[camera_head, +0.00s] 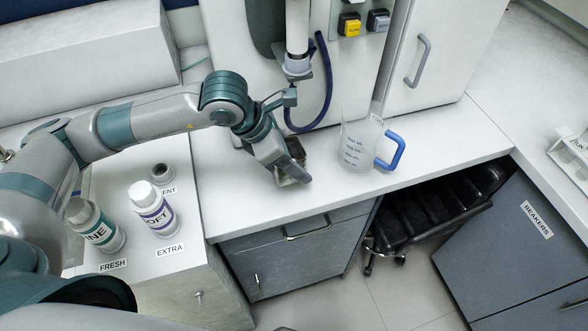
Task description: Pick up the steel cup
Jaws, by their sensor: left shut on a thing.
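The steel cup (293,179) is a small, dull metallic shape on or just above the white counter, left of the clear jug. My left gripper (289,167) reaches in from the left and is shut on the cup. The gripper covers much of the cup, and I cannot tell whether its base touches the counter. My right gripper is not in view.
A clear measuring jug (354,145) with a blue handle stands right of the cup. A blue hose (327,85) hangs behind the gripper. Bottles (152,207) stand on the lower left cabinet. A dark stool (425,215) sits beneath the counter.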

